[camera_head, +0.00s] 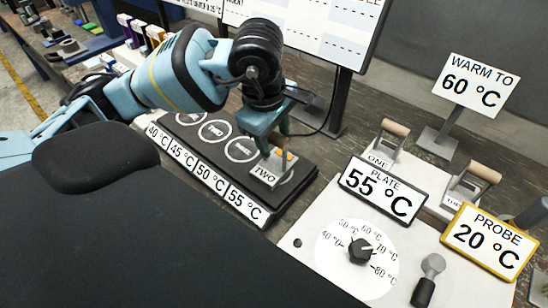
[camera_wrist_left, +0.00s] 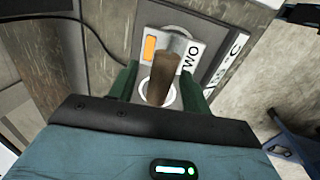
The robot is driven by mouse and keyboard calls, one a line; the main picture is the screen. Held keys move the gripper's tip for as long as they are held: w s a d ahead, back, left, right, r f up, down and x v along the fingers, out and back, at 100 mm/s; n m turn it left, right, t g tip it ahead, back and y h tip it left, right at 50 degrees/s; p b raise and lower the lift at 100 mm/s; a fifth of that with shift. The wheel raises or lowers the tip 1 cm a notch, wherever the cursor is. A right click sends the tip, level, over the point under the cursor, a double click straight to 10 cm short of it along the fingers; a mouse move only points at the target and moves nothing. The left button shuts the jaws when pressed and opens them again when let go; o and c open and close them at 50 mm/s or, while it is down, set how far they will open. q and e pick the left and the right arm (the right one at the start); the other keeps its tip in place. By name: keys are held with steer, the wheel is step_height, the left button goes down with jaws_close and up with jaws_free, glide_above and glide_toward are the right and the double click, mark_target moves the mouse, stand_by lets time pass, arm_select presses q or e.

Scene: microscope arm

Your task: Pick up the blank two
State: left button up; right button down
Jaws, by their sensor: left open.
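The blank two (camera_head: 266,176) is a light metal plate marked "TWO" with an orange patch. It lies on the right end of the black board (camera_head: 300,185), by the 55 °C label. In the left wrist view its brown handle (camera_wrist_left: 162,82) points up toward the camera. My left gripper (camera_head: 270,142) is open above the blank, its green fingers pointing down. In the left wrist view the fingers (camera_wrist_left: 157,85) are on either side of the handle; I cannot tell whether they touch it. The gripper hides the handle's top in the head view. My right gripper is not in view.
The blanks one (camera_head: 387,150) and three (camera_head: 468,190) stand on the white hot plate (camera_head: 300,238) at right, behind the "PLATE 55 °C" sign (camera_head: 383,190). A dial (camera_head: 361,250), a "PROBE 20 °C" sign (camera_head: 489,241) and a "WARM TO 60 °C" sign (camera_head: 476,82) are nearby.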

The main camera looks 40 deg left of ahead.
arm_select(q)
steer(key=shift+f, duration=0.5)
jaws_close()
steer(key=shift+w+r, duration=0.1)
steer(key=shift+r, duration=0.05)
stand_by(0.9)
